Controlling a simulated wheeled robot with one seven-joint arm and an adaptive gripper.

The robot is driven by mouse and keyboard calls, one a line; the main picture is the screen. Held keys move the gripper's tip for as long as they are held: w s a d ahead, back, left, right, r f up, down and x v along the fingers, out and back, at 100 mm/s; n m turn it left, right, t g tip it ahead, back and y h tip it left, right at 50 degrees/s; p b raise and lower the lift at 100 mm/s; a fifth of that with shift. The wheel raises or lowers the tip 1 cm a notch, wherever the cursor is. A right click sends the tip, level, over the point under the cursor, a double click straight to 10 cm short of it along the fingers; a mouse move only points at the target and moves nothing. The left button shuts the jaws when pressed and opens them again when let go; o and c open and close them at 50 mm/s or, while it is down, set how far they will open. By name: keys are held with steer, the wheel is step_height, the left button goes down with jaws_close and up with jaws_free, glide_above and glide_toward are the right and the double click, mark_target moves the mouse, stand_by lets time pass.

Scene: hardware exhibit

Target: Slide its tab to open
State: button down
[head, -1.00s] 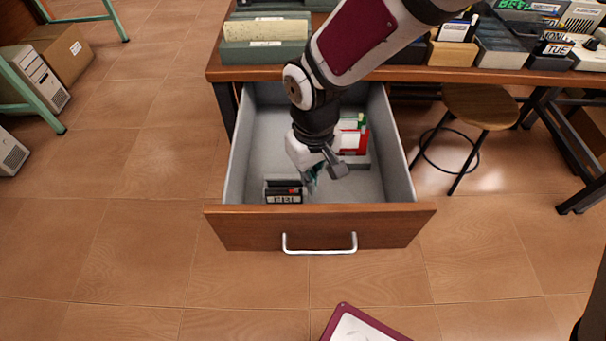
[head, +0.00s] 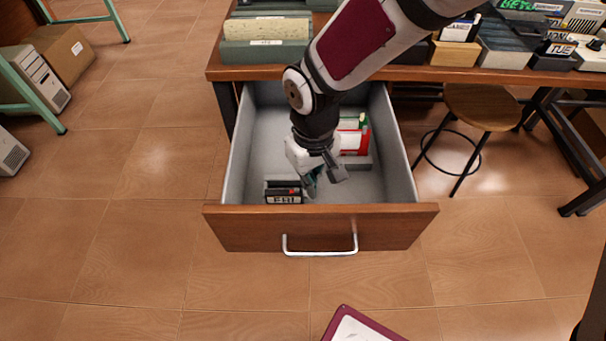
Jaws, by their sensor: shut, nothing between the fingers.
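The wooden-fronted drawer (head: 250,228) stands pulled out under the desk, with a pale metal handle (head: 320,251) on its front. My gripper (head: 323,184) is inside the drawer's outline, pointing down, shut and empty, behind the front panel. A small dark item with a red stripe and a white label that seems to read "FRI" (head: 284,193) lies at the drawer's front left, just left of my gripper. A red and white item with a green part (head: 362,136) stands farther back, partly hidden by my arm. No sliding tab can be made out clearly.
The desk (head: 400,73) above carries file boxes (head: 265,40) and day-labelled boxes (head: 555,52). A round stool (head: 482,105) stands right of the drawer. A cardboard box (head: 65,52) sits far left.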

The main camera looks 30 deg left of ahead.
steer(key=shift+s+a, duration=0.5)
steer(key=shift+a, duration=0.35)
steer(key=shift+w+d+r, duration=0.1)
steer(key=shift+w+d, duration=0.05)
steer(key=shift+d, duration=0.05)
stand_by(0.8)
step_height(320, 180, up, 7)
steer(key=p, duration=0.5)
stand_by(0.5)
